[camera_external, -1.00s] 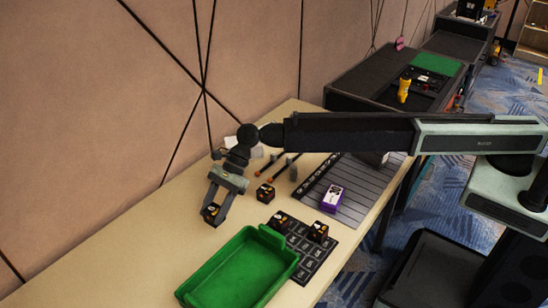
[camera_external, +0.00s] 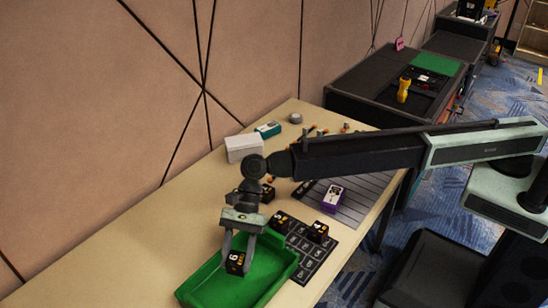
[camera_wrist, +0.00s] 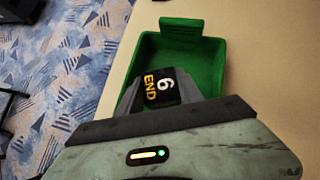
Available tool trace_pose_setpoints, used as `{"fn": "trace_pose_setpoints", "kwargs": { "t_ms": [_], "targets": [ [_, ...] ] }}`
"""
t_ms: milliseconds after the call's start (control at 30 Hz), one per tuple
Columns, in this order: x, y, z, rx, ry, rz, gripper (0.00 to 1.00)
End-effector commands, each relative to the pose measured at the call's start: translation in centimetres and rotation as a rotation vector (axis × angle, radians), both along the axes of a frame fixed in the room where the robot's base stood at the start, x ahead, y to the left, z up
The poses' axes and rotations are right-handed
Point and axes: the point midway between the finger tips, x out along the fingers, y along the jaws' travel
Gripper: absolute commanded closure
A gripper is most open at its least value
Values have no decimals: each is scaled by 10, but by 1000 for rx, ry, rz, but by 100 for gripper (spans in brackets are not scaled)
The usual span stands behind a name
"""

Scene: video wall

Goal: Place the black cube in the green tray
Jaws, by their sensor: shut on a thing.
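The black cube (camera_external: 235,262) has white and orange markings; in the wrist view (camera_wrist: 160,88) it reads "6" and "END". My gripper (camera_external: 237,258) is shut on this cube, with one finger on each side. The green tray (camera_external: 281,281) stands on the table's near part. The cube is over the inside of the tray; I cannot tell whether it touches the tray floor. In the wrist view the tray's green walls (camera_wrist: 216,62) show around the cube, and the lower part of the tray is hidden by my gripper.
Other black cubes (camera_external: 318,230) sit on a dark keypad-like mat (camera_external: 312,256) right of the tray. A purple box (camera_external: 332,198) stands on a grey slatted mat (camera_external: 352,208). A white box (camera_external: 243,148) is by the wall. The table's left side is clear.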

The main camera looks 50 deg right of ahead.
Motion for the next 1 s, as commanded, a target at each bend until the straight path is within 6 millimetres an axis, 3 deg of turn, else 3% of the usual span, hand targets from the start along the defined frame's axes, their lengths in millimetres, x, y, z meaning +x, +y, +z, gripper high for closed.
{"fn": "trace_pose_setpoints", "kwargs": {
  "t_ms": [33,133,367,600,1000],
  "targets": [
    [0,0,-22,0,0,0,100],
    [0,0,-43,0,0,-1,100],
    [1,0,-49,0,0,-1,100],
    [1,0,-87,0,0,-1,100],
    [1,0,-89,0,0,-1,100]
  ]
}}
